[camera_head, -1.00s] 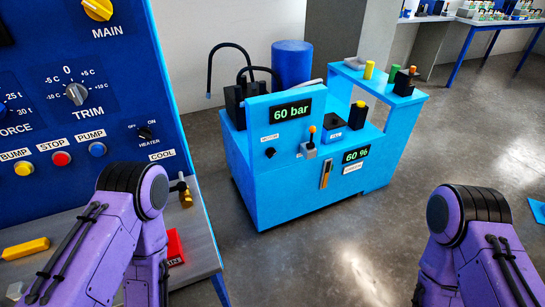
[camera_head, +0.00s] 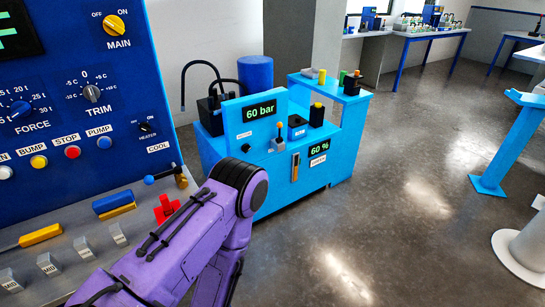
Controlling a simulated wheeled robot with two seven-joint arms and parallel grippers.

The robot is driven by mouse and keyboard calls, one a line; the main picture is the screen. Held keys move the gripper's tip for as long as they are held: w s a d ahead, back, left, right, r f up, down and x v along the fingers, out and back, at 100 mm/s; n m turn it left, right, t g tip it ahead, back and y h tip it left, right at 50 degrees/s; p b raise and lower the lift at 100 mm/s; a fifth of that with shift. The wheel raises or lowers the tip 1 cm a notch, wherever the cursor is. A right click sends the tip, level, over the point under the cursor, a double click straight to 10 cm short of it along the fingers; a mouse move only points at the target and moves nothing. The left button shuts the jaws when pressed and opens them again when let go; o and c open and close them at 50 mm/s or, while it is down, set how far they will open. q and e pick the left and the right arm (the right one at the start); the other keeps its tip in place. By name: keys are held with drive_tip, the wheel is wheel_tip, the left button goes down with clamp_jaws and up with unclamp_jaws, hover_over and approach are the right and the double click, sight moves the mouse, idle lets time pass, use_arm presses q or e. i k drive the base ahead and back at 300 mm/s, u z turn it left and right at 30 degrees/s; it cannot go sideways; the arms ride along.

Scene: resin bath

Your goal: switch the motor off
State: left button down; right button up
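The blue hydraulic cart (camera_head: 222,165) stands on the floor beyond the bench. Its upright front panel shows a green "60 bar" display (camera_head: 260,111). Below it is a small label, too small to read surely, that may say motor (camera_head: 244,134), with a dark knob (camera_head: 247,148) under it. The knob's setting is too small to tell. My purple left arm (camera_head: 190,235) reaches in from the bottom left and bends down in front of the cart's lower left. Neither gripper shows.
A blue control panel (camera_head: 70,120) and a grey bench with levers and a red part (camera_head: 166,208) stand at left. The cart also carries a "60 %" display (camera_head: 318,149) and a small lever (camera_head: 279,135). The floor (camera_head: 400,220) right of the cart is open; a blue stand (camera_head: 505,155) is farther right.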

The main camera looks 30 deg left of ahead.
sight(246, 148)
drive_tip(key=z, duration=0.2)
drive_tip(key=i, duration=1.75)
drive_tip(key=u, duration=0.75)
drive_tip(key=i, duration=0.7)
drive_tip(key=u, duration=1.3)
drive_tip(key=i, duration=0.45)
drive_tip(key=u, duration=0.35)
